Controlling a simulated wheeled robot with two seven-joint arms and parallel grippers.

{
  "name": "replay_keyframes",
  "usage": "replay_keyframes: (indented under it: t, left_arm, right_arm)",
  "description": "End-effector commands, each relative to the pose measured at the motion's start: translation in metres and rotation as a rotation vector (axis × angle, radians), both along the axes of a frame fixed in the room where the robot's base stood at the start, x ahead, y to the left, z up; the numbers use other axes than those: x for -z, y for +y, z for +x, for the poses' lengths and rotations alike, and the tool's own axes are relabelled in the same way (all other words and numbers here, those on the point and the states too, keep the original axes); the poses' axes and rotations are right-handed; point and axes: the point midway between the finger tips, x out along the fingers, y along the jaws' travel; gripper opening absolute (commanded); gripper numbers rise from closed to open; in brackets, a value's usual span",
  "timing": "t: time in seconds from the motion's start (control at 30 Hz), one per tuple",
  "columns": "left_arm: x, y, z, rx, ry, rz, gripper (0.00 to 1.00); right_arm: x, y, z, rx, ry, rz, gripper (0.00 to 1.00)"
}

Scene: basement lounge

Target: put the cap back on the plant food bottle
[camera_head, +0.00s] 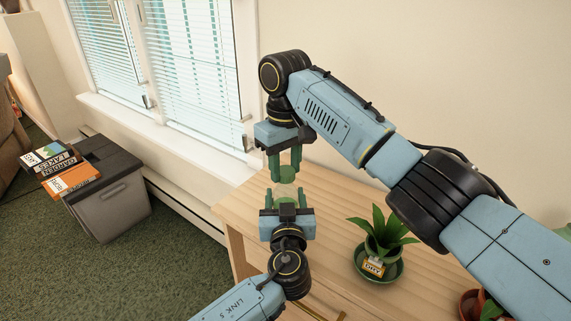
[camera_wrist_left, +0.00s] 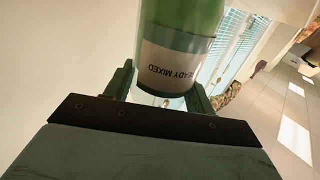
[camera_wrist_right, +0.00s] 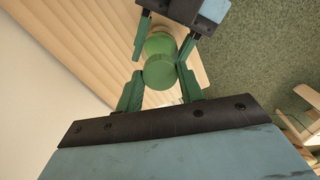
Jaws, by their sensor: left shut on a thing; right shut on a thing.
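My left gripper (camera_head: 285,197) comes up from below, shut on the green plant food bottle (camera_head: 285,202). The left wrist view shows the bottle (camera_wrist_left: 185,22) between its fingers, with a pale label reading "READY MIXED". My right gripper (camera_head: 286,170) points down from above, shut on the round green cap (camera_head: 287,174). The right wrist view shows the cap (camera_wrist_right: 159,73) between its fingers, with the bottle (camera_wrist_right: 160,44) beyond, slightly offset. In the head view the cap is above the bottle with a small gap; they look apart.
A leafy plant in a green pot (camera_head: 376,249) with a tag sits on a green saucer (camera_head: 380,276) on the wooden table (camera_head: 330,193). An orange pot (camera_head: 470,304) is at lower right. Books (camera_head: 75,182) lie on a grey bin (camera_head: 122,207) at left, below windows.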

Motion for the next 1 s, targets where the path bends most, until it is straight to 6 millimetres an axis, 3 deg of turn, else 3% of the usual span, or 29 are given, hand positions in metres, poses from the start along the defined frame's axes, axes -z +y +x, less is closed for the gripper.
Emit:
replay_keyframes:
  t: [0.7, 1.0]
  left_arm:
    - [0.0007, 0.0002, -0.0001, 0.000, 0.002, 0.000, 0.00]
    - [0.0008, 0.0003, 0.0000, -0.001, 0.002, 0.000, 0.00]
  right_arm:
    - [0.0004, 0.0012, -0.0004, 1.578, 0.003, 0.001, 0.17]
    - [0.0007, 0.0005, 0.0000, 2.166, 0.001, 0.000, 0.17]
